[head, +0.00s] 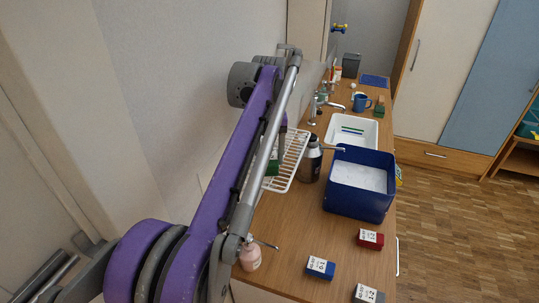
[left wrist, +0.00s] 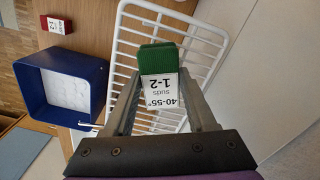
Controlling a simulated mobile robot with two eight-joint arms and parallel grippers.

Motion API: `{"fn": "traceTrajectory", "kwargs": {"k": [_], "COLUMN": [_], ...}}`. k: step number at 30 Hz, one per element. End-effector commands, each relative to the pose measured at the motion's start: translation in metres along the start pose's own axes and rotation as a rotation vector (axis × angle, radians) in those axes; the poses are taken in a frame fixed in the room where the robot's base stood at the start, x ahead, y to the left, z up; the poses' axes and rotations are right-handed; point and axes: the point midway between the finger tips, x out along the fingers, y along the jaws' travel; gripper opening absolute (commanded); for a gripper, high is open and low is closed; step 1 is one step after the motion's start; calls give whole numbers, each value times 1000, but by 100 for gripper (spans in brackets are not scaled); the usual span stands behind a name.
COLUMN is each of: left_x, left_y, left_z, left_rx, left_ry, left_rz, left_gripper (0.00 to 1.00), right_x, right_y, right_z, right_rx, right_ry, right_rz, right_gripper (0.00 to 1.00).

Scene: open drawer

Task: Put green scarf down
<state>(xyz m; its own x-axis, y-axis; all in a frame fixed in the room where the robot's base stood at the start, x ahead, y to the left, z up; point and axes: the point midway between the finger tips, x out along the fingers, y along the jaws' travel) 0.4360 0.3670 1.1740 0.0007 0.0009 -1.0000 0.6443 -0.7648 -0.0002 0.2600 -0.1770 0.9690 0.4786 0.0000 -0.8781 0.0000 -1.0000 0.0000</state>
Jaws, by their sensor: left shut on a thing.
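The green scarf (left wrist: 160,58) is a small folded bundle with a white label reading "40-55° suds 1-2". In the left wrist view my left gripper (left wrist: 163,85) is shut on it, with a finger on each side. The scarf is over the white wire rack (left wrist: 205,47); I cannot tell if it touches the wires. In the head view a bit of the green scarf (head: 272,167) shows at the rack (head: 290,163), mostly hidden behind my purple left arm. My right gripper is not in view.
A dark blue bin (head: 346,200) with white contents and a dark bottle (head: 311,160) stand right of the rack. Red (head: 370,239), blue (head: 320,267) and grey (head: 368,293) labelled bundles lie on the counter (head: 290,225). A pink bottle (head: 250,257) stands near my arm. The wall is on the left.

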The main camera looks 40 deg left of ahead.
Motion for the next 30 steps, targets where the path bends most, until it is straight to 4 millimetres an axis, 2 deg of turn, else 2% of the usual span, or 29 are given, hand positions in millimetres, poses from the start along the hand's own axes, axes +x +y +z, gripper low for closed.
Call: {"fn": "traceTrajectory", "kwargs": {"k": [1,5,6,14,17,20,30], "left_x": [2,1,1,0,-6,-20,-94], "left_y": [0,0,0,0,0,0,0], "left_z": [0,0,0,0,0,0,-1], "left_rx": [0,0,0,0,0,0,0], "left_ry": [0,0,0,0,0,1,3], "left_rz": [0,0,0,0,0,0,2], "left_gripper": [60,83,86,86,86,86,86], "right_x": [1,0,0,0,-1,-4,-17], "right_y": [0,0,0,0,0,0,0], "right_z": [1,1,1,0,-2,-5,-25], "right_rx": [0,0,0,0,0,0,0], "right_ry": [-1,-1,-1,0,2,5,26], "right_rz": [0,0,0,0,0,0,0], "right_gripper": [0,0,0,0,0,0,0]}}
